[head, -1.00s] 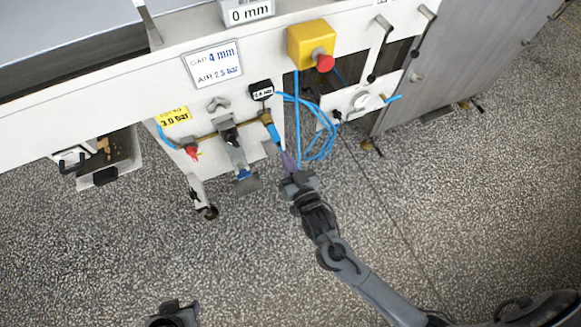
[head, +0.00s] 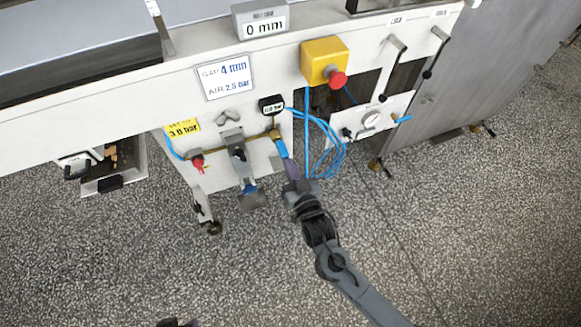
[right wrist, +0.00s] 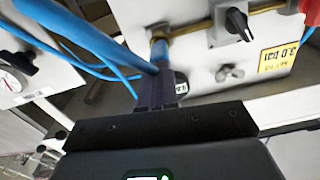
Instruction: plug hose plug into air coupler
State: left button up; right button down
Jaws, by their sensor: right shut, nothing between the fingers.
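My right gripper (head: 287,163) is just below a blue piece (head: 281,148) at the end of the brass pipe (head: 275,134), where the air coupler seems to be. Its purple-grey fingers are shut with nothing between them. In the right wrist view, the fingertips (right wrist: 158,75) are close below the brass fitting (right wrist: 159,45). A thick blue hose (right wrist: 95,40) runs from the upper left to beside the fingers. I cannot make out the hose plug or whether it is seated. Only a dark bit of my left gripper (head: 175,323) shows at the bottom edge.
Blue hose loops (head: 330,140) hang right of the pipe. A lever valve (head: 240,160), a red knob (head: 197,162) and a small display (head: 271,105) are close by. A yellow box with red button (head: 325,62) is above. The floor in front is clear.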

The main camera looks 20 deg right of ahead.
jog(key=shift+w, duration=0.25)
jog(key=shift+f, duration=0.15)
dwell(0.5)
